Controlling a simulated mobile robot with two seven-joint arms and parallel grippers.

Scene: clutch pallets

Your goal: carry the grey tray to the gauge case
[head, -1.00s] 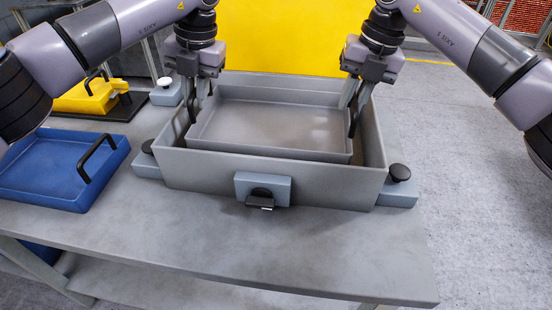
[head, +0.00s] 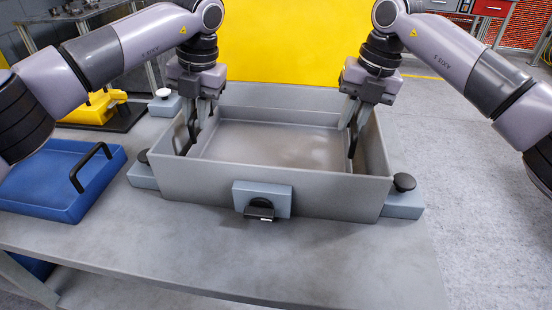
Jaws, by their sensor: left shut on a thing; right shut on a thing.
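The grey tray (head: 270,145) is inside the grey gauge case (head: 208,183), low between its walls. Its near rim is hidden behind the case's front wall. My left gripper (head: 192,136) is shut on the tray's left side, reaching down inside the case's left wall. My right gripper (head: 354,137) is shut on the tray's right side, just inside the right wall. I cannot tell whether the tray touches the case floor. The case has a blue-grey front latch (head: 262,200).
A blue tray (head: 50,180) with a black handle lies left of the case. A yellow piece (head: 95,107) on a black base is behind it. The table (head: 230,255) is clear in front. A yellow panel (head: 280,40) stands behind the case.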

